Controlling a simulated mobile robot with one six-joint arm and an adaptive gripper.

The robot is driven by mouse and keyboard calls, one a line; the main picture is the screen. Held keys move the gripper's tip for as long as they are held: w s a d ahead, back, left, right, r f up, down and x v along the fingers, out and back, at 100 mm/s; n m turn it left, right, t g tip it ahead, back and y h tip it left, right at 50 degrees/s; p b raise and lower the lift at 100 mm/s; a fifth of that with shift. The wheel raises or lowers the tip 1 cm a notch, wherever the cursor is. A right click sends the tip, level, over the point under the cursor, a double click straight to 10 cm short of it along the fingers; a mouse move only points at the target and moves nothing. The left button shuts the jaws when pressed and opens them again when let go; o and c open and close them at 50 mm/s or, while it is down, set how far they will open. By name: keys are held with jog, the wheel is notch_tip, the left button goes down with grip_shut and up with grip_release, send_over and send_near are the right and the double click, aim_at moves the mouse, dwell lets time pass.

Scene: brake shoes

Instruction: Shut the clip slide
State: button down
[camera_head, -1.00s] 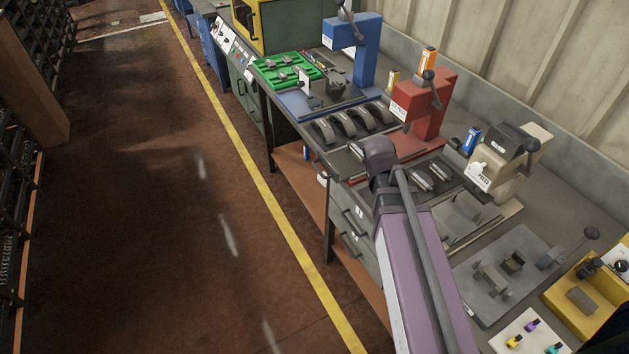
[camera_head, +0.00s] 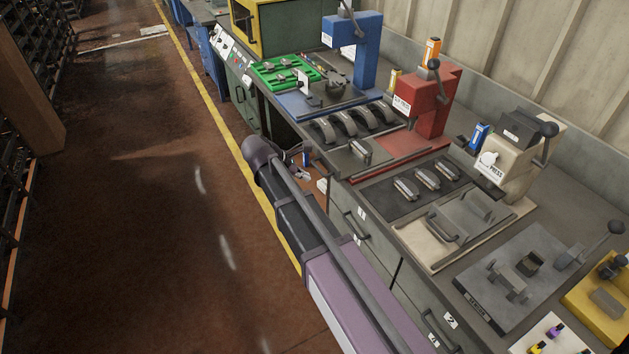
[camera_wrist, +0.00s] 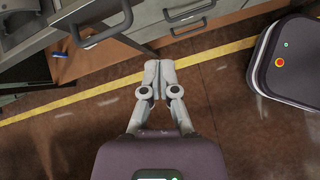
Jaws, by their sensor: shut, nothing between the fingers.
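A grey plate with a bar handle (camera_head: 447,229) lies on the beige base (camera_head: 417,240) in front of the beige press (camera_head: 510,155). It may be the clip slide, but no readable label confirms this. A raised grey block (camera_head: 478,206) stands behind the handle, and a bare strip of base shows at the front. In the wrist view my gripper (camera_wrist: 158,66) is shut and empty, pointing at the cabinet fronts above the floor. It is apart from the bench top. In the head view my arm reaches to the aisle side of the bench, and the fingertips are not clear.
The red press (camera_head: 430,105), blue press (camera_head: 358,55), brake shoes (camera_head: 342,124) and a grey fixture plate (camera_head: 485,302) crowd the bench. Drawer handles (camera_wrist: 187,14) stick out near my gripper. The brown aisle floor (camera_head: 130,230) is clear.

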jog(key=a+n+t+b, duration=0.1)
jog(key=a+n, duration=0.2)
jog(key=a, duration=0.4)
jog(key=shift+w+a+f+n+t+h+b, duration=0.2)
jog(key=shift+w+n+t+h+b, duration=0.1)
jog(key=shift+n, duration=0.1)
jog(key=shift+d, duration=0.1)
jog(key=w+d+r+b+x, duration=0.1)
jog(key=b+x, duration=0.4)
jog(key=x, duration=0.7)
jog(key=shift+d+r+b, duration=0.3)
jog(key=shift+d+r, duration=0.15)
jog(key=shift+r, duration=0.05)
jog(key=shift+w, duration=0.15)
